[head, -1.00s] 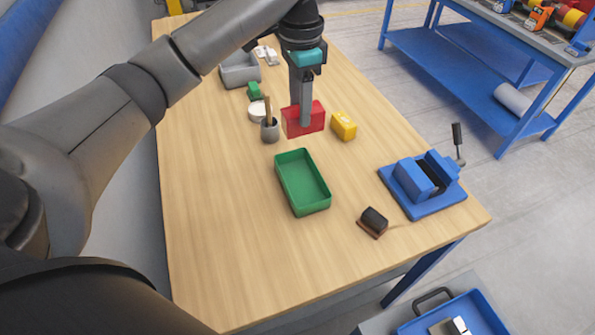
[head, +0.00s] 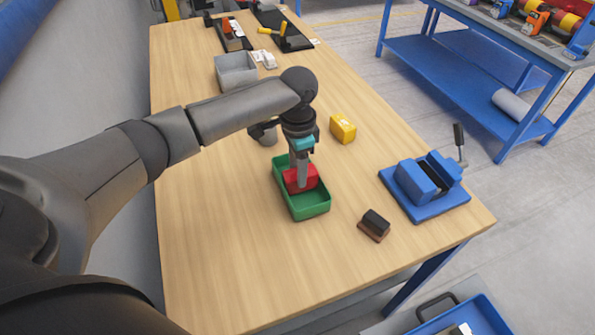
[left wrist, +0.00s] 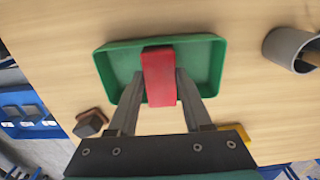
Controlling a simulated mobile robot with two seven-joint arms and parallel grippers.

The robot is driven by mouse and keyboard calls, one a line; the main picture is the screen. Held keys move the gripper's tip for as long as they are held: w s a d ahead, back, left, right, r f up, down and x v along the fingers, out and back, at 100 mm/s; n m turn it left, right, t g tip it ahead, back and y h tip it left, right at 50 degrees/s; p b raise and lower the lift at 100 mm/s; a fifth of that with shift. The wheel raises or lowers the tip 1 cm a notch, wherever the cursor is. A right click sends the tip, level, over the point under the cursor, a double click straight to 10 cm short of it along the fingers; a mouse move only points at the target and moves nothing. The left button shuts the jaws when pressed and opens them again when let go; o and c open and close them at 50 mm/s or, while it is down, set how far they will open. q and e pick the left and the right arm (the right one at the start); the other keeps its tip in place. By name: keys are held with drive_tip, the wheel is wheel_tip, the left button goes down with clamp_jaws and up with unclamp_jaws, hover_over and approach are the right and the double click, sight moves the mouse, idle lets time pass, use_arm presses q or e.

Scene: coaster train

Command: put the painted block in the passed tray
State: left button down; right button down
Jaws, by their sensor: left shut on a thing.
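The painted block is red (head: 300,178) and sits between the fingers of my left gripper (head: 302,180), which is shut on it. The green tray (head: 308,211) lies on the table, and the block is within its outline in the head view. In the left wrist view the red block (left wrist: 159,78) is between both fingers of the left gripper (left wrist: 159,88), over the green tray (left wrist: 120,70). Whether the block touches the tray floor I cannot tell. My right gripper is not in view.
A yellow block (head: 343,128) stands right of the arm. A blue vise (head: 425,187) and a black-and-brown brush-like block (head: 374,224) lie right of the tray. A grey bin (head: 236,71) is farther back. The near table (head: 230,270) is clear.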

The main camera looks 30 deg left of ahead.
use_arm(q)
drive_tip(key=shift+f, duration=0.3)
drive_tip(key=shift+f, duration=0.15)
drive_tip(key=shift+c, duration=1.7)
unclamp_jaws()
wheel_tip(320, 180, up, 12)
drive_tip(key=p, duration=0.2)
